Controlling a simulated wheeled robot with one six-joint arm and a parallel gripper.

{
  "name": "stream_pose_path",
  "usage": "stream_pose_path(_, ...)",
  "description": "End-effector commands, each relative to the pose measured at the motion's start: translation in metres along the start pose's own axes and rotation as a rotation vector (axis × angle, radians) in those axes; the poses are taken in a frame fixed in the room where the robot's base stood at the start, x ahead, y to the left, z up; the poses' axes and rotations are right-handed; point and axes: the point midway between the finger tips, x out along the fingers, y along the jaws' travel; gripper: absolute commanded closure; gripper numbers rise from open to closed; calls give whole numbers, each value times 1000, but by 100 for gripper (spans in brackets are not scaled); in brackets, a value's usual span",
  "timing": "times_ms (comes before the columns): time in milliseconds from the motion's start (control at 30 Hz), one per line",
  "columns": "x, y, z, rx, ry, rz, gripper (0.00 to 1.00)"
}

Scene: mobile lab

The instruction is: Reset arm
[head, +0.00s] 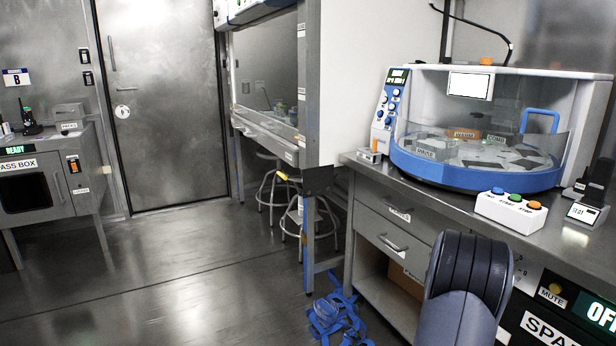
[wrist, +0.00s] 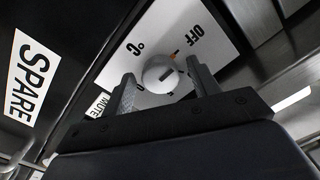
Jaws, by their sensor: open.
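My gripper (wrist: 163,85) shows in the wrist view with its two fingers apart. A round white knob (wrist: 158,72) appears in the gap between the fingers, on a white panel (wrist: 150,38) marked "OFF" and "°C". An orange mark sits by the knob's edge. No finger visibly touches the knob, but I cannot tell the exact distance. In the head view my dark arm rises in front of the counter at lower right, and my gripper is hidden there.
The counter (head: 384,170) holds a domed machine (head: 478,182) and a button box (head: 511,209). A "SPARE" label (head: 548,330) is below it; it also shows in the wrist view (wrist: 33,77). Blue straps (head: 338,322) and stools stand left of the counter. The floor (head: 170,275) at left is clear.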

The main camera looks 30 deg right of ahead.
Motion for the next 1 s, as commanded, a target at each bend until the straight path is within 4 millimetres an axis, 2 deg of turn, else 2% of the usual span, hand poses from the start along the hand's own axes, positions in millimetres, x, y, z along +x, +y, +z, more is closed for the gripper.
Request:
stream_pose_path(233,0,0,1,105,0,0,43)
stream_pose_path(667,0,-2,0,115,-1,-3,43)
stream_pose_path(867,-7,-17,4,112,-21,-32,43)
stream_pose_path(1000,-17,-37,8,106,-47,-72,43)
